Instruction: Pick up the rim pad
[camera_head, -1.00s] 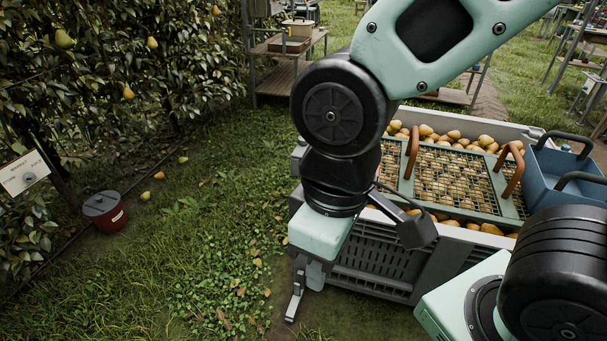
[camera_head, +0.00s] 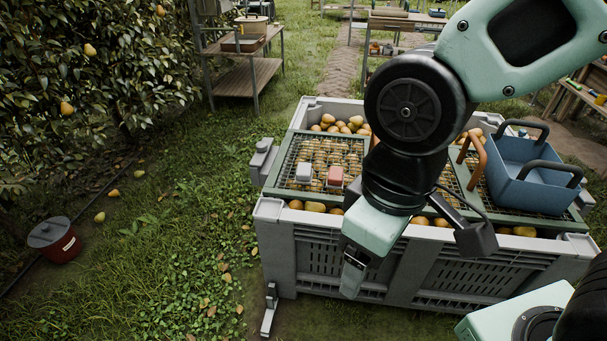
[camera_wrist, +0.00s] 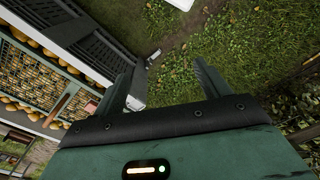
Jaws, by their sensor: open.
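No object is plainly marked as the rim pad. A grey blocky piece (camera_head: 263,158) sits at the left rim of the grey bin (camera_head: 275,240). A small pale grey block (camera_head: 304,172) and a red block (camera_head: 335,177) lie on the mesh cover; I cannot tell which is the pad. My gripper (camera_head: 353,283) hangs pointing down before the bin's front wall, apart from these pieces. In the wrist view its two fingers (camera_wrist: 168,68) are spread with grass between them and hold nothing. The bin's corner shows beside the left finger.
Pears fill the bin under the green-framed mesh (camera_head: 290,160). A blue crate (camera_head: 530,175) stands on its right part, beside a brown handle (camera_head: 478,158).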

